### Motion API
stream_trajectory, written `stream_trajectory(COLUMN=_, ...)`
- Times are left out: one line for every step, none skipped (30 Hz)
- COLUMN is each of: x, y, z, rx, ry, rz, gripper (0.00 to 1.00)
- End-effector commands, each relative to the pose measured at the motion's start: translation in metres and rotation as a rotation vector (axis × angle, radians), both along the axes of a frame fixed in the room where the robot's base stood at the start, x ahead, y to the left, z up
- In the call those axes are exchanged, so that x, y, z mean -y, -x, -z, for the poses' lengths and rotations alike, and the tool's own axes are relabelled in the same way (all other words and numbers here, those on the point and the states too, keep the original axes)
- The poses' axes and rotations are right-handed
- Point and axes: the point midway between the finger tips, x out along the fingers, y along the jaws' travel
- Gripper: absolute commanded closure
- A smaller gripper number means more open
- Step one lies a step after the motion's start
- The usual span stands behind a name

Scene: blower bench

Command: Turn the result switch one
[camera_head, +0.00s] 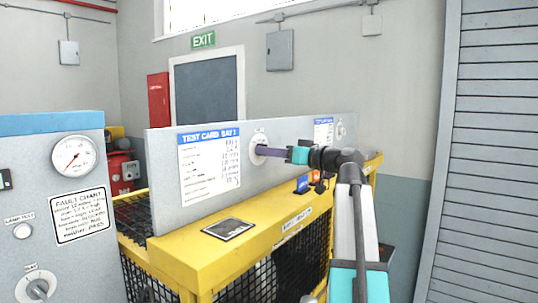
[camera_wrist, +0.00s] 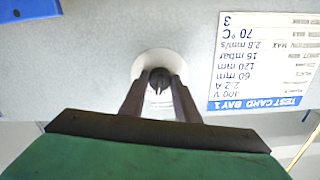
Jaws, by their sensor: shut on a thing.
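The result switch (camera_head: 259,147) is a round pale dial on the grey upright panel, just right of the test card. In the wrist view it shows as a white disc (camera_wrist: 150,61) with a dark knob (camera_wrist: 159,80) at its middle. My gripper (camera_head: 264,150) reaches in from the right, its dark fingers at the dial. In the wrist view my gripper (camera_wrist: 160,84) has its two fingers closed on the knob, one on each side. The knob's pointer direction is partly hidden by the fingers.
The test card (camera_head: 209,165) is on the panel (camera_head: 163,190) beside the switch. Below is a yellow bench frame (camera_head: 190,250) with a dark plate (camera_head: 228,229). A second card (camera_head: 323,130) is farther right. A gauge panel (camera_head: 60,240) stands at the left.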

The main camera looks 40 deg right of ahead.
Motion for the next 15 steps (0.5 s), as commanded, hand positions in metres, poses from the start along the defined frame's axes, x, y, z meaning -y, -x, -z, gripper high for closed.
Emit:
stream_trajectory(x=-0.0003, y=0.0001, z=0.0018, rx=-0.012, ry=-0.030, rz=-0.001, gripper=0.94)
stream_trajectory(x=-0.0004, y=0.0001, z=0.0017, rx=-0.019, ry=-0.050, rz=-0.001, gripper=0.94)
stream_trajectory(x=-0.0004, y=0.0001, z=0.0016, rx=-0.030, ry=-0.080, rz=-0.001, gripper=0.94)
stream_trajectory(x=-0.0005, y=0.0002, z=0.0016, rx=-0.037, ry=-0.102, rz=-0.001, gripper=0.94)
stream_trajectory(x=-0.0005, y=0.0003, z=0.0015, rx=-0.045, ry=-0.125, rz=-0.001, gripper=0.94)
stream_trajectory(x=-0.0005, y=0.0003, z=0.0015, rx=-0.056, ry=-0.156, rz=-0.001, gripper=0.94)
stream_trajectory(x=-0.0006, y=0.0003, z=0.0013, rx=-0.064, ry=-0.180, rz=-0.001, gripper=0.94)
stream_trajectory(x=-0.0007, y=0.0003, z=0.0013, rx=-0.073, ry=-0.203, rz=-0.001, gripper=0.94)
stream_trajectory(x=-0.0007, y=0.0005, z=0.0011, rx=-0.083, ry=-0.235, rz=-0.001, gripper=0.94)
stream_trajectory(x=-0.0008, y=0.0005, z=0.0009, rx=-0.092, ry=-0.258, rz=-0.001, gripper=0.94)
stream_trajectory(x=-0.0009, y=0.0005, z=0.0008, rx=-0.101, ry=-0.282, rz=-0.002, gripper=0.94)
stream_trajectory(x=-0.0009, y=0.0005, z=0.0007, rx=-0.111, ry=-0.312, rz=-0.002, gripper=0.94)
stream_trajectory(x=-0.0010, y=0.0007, z=0.0006, rx=-0.119, ry=-0.334, rz=-0.002, gripper=0.94)
stream_trajectory(x=-0.0010, y=0.0006, z=0.0005, rx=-0.126, ry=-0.355, rz=-0.002, gripper=0.94)
stream_trajectory(x=-0.0010, y=0.0007, z=0.0004, rx=-0.136, ry=-0.383, rz=-0.002, gripper=0.94)
